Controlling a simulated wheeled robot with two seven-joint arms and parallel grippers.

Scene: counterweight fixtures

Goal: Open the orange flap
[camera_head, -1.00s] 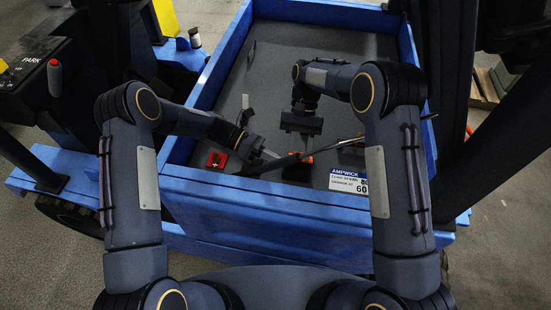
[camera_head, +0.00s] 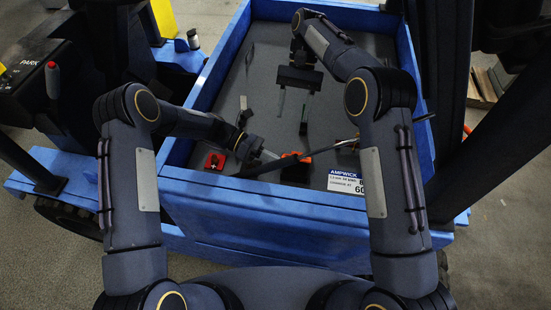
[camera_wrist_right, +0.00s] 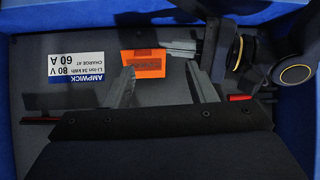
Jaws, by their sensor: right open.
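The orange flap (camera_head: 297,156) is near the front wall inside the blue tray. It shows as a thin orange strip in the head view, with a dark area just in front of it. In the right wrist view its orange face (camera_wrist_right: 143,64) shows, with small print. My left gripper (camera_head: 266,156) is at the flap's left side; in the right wrist view its fingers (camera_wrist_right: 172,50) reach the flap's edge. Whether they touch or grip it is unclear. My right gripper (camera_head: 293,112) is open and empty, behind the flap and above the grey floor.
The blue tray (camera_head: 265,205) has raised walls around a grey floor. A white AMPWICK label (camera_head: 346,181) is right of the flap. A dark bar (camera_head: 400,131) crosses the front right.

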